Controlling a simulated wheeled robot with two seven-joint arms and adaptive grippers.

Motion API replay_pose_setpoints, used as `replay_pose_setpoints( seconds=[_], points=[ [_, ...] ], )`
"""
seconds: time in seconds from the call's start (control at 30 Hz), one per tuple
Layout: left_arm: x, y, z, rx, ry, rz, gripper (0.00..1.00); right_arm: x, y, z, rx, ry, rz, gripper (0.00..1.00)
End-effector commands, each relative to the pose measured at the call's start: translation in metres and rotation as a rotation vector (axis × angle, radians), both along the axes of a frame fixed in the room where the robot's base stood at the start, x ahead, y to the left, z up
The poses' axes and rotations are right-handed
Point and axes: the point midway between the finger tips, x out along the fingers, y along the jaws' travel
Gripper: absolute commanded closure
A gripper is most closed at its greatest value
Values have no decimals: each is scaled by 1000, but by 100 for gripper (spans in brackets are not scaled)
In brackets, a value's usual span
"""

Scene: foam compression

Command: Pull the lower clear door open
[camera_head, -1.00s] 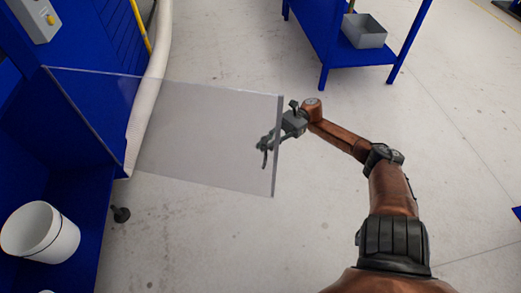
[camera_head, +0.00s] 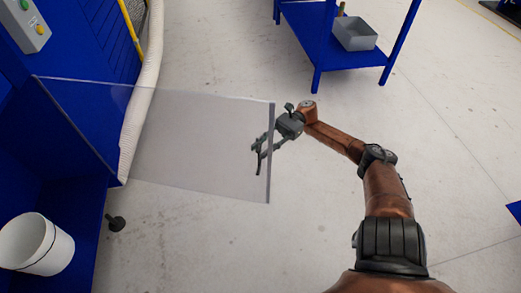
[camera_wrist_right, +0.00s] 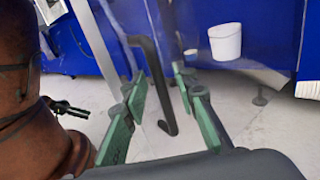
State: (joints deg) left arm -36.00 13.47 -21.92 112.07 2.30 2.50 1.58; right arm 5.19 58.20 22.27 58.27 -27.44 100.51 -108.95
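The clear door (camera_head: 200,140) stands swung outward from the blue machine, hinged at its left edge, with its free edge (camera_head: 270,150) towards the right. My right gripper (camera_head: 259,150) is seen partly through the door, near that free edge. In the right wrist view a black bar-like handle (camera_wrist_right: 157,85) lies between the green-padded fingers of my right gripper (camera_wrist_right: 162,95). The fingers are apart, with visible gaps to the handle. Whether either finger touches it is hard to tell.
A white bucket (camera_head: 37,244) sits in the blue machine (camera_head: 75,200) at the lower left; it also shows in the wrist view (camera_wrist_right: 225,42). A pale hose (camera_head: 143,95) runs beside the machine. A blue table (camera_head: 325,65) with a grey bin (camera_head: 354,34) stands behind. The floor between is clear.

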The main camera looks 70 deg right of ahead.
Motion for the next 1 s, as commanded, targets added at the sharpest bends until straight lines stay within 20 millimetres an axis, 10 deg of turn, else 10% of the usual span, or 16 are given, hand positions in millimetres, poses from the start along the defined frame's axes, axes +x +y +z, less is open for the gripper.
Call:
replay_pose_setpoints(
  seconds=[0.43, 0.87, 1.0],
  points=[
    [0, 0, 0, 1, 0, 0, 60, -28, -51, -1, 0, 2, -2, 74],
    [0, 0, 0, 1, -1, 0, 60, -31, -55, -2, 3, 5, -3, 78],
    [1, 0, 0, 2, -3, 0, 60, -32, -44, -30, 63, 115, -46, 87]
  ],
)
